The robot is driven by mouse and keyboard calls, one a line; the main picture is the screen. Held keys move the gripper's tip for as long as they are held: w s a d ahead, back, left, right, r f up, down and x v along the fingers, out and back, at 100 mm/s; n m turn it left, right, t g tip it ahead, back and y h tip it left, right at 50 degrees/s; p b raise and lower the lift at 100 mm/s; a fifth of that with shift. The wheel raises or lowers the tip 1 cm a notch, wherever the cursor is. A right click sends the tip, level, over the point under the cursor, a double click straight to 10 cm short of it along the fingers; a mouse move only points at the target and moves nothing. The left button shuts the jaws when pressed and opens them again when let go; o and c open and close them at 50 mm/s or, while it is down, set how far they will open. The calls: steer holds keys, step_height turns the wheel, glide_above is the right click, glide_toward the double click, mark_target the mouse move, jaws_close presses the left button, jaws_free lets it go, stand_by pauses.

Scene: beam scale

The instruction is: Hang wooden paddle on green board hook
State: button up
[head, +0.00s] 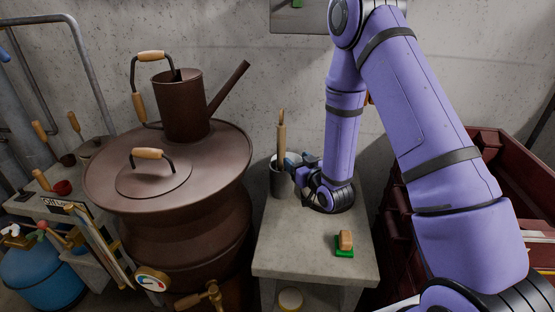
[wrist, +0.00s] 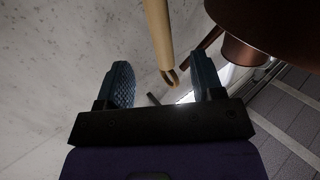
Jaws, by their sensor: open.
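A wooden paddle (head: 281,138) stands upright, handle up, in a grey metal pot (head: 277,182) on the concrete bench; its lower part is hidden in the pot. My gripper (head: 292,161) is low, right beside the pot and the paddle. In the wrist view my gripper (wrist: 163,84) is open, and the wooden handle (wrist: 158,35) reaches down from the top edge, its looped end showing between the two fingers. I cannot tell whether a finger touches it. A grey wall panel (head: 305,18) with a small green piece (head: 297,3) is cut off at the top; no hook shows clearly.
A brown boiler (head: 170,225) with a watering can (head: 183,105) stands left of the bench (head: 300,250). A brush with a green base (head: 344,246) lies near the bench's front. A dark red crate (head: 490,150) is at right. The bench's front middle is clear.

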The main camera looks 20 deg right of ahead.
mark_target(284, 151)
steer(key=x, duration=0.5)
steer(key=shift+w+a+f, duration=0.1)
steer(key=shift+a+f, duration=0.1)
steer(key=shift+f, duration=0.25)
steer(key=shift+d+x, duration=0.1)
steer(key=shift+x, duration=1.3)
steer(key=shift+d+x, duration=0.15)
steer(key=shift+x, duration=1.25)
steer(key=shift+c, duration=0.4)
jaws_close()
